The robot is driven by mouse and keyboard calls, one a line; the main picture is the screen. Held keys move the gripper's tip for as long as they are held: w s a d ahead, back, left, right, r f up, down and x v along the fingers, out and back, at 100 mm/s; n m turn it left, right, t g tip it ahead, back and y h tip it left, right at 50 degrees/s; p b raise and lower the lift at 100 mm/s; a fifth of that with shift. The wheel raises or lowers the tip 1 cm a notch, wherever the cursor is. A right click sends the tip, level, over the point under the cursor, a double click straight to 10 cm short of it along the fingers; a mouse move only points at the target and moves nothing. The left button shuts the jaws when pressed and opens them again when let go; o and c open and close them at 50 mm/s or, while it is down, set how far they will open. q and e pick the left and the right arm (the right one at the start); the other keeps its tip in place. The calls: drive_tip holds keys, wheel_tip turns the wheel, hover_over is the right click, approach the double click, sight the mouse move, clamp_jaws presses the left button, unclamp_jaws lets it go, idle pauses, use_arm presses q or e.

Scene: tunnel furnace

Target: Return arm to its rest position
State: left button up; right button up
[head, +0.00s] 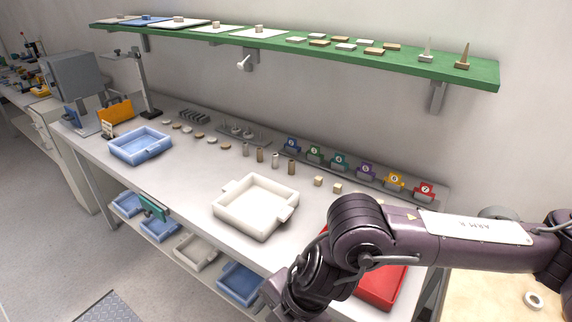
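My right arm (450,232) comes in from the right edge, with a white label plate on its dark purple link. It bends at a round joint in front of the table and goes down out of the bottom of the head view. Its gripper is not in view. My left arm and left gripper are not in view. The arm covers part of a red tray (381,290) at the table's right front.
The long white table (185,185) holds a blue tray (140,146), a white tray (255,222), small parts and coloured number stands (340,162). A green shelf (470,73) hangs above. Several bins, including a blue one (240,282), sit below the tabletop. Grey floor (50,250) is open at left.

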drive_tip(key=s+a+r+y, duration=0.2)
drive_tip(key=s+a+y, duration=0.1)
drive_tip(key=a, duration=0.4)
drive_tip(key=w+a+r+m+t+y, duration=0.3)
drive_tip(key=a+r+m+t+y, duration=0.25)
drive_tip(key=r, duration=0.35)
drive_tip(key=w+d+f+m+t+h, duration=0.2)
drive_tip(key=w+d+f+m+h, duration=0.15)
drive_tip(key=d+m, duration=0.4)
drive_tip(key=w+d+f+m+t+h, duration=0.2)
drive_tip(key=w+d+f+m+h, duration=0.25)
drive_tip(key=d, duration=0.45)
drive_tip(key=s+d+f+m+g+h, duration=0.2)
drive_tip(key=s+d+f+m+g, duration=0.15)
drive_tip(key=s+d+f, duration=0.35)
drive_tip(key=s+d+f+m+g+h, duration=0.3)
drive_tip(key=s+d+m, duration=0.1)
drive_tip(key=d, duration=0.6)
drive_tip(key=s+f+g, duration=0.1)
drive_tip(key=s+f, duration=0.1)
drive_tip(key=f, duration=1.4)
drive_tip(key=s+f, duration=0.2)
drive_tip(key=f, duration=1.4)
drive_tip(key=s+d+f, duration=0.2)
drive_tip(key=s+f, duration=0.6)
drive_tip(key=s, duration=0.1)
drive_tip(key=s+d+f+g, duration=0.1)
drive_tip(key=s+d+f, duration=0.1)
drive_tip(key=s+f, duration=0.7)
drive_tip(key=shift+s+g, duration=0.3)
